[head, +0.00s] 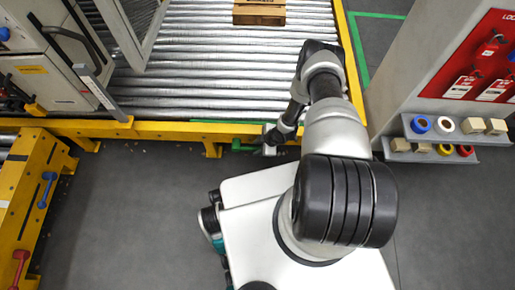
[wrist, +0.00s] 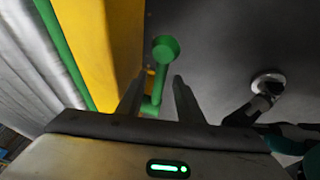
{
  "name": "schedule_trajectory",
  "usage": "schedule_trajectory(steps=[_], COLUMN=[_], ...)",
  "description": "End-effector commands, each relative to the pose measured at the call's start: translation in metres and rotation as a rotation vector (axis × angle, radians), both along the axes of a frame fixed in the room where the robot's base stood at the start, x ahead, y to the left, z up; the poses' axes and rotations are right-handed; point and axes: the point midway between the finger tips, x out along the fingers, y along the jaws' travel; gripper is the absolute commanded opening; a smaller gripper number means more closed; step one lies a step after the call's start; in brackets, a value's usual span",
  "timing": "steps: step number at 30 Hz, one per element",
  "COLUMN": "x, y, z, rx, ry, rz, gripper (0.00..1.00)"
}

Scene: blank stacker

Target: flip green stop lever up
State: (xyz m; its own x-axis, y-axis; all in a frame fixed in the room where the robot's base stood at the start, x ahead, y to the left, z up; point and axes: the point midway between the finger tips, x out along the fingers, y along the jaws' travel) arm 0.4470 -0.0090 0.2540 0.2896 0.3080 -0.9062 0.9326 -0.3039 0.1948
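The green stop lever (wrist: 166,49) shows in the wrist view as a round green knob on a short arm beside the yellow conveyor rail. Its lower part shows between my fingers in the picture. My gripper (wrist: 159,76) is open, with one finger on each side of the lever in this view. I cannot tell whether either finger touches it. In the head view, a small green part of the lever (head: 241,147) shows under the rail's front edge, just left of my gripper (head: 269,142). My gripper and arm hide some of that area.
The roller conveyor (head: 215,60) with its yellow frame (head: 150,129) lies behind the lever and bears a wooden pallet (head: 259,14). A machine (head: 40,75) and a yellow stand (head: 30,190) are at left. A lockout cabinet with shelves (head: 440,139) stands at right. Dark floor (head: 130,220) is open in front.

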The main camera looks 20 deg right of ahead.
Motion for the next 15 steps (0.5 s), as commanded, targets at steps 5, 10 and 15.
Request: schedule_trajectory(steps=[5,10,15], x=[0.0008,0.0006,0.0006], y=[0.0006,0.0005,0.0003], z=[-0.0013,-0.0012,-0.0011], rx=[0.0,0.0,0.0], ry=[0.0,0.0,0.0], rz=[0.0,0.001,0.001], gripper=[0.33,0.23,0.0])
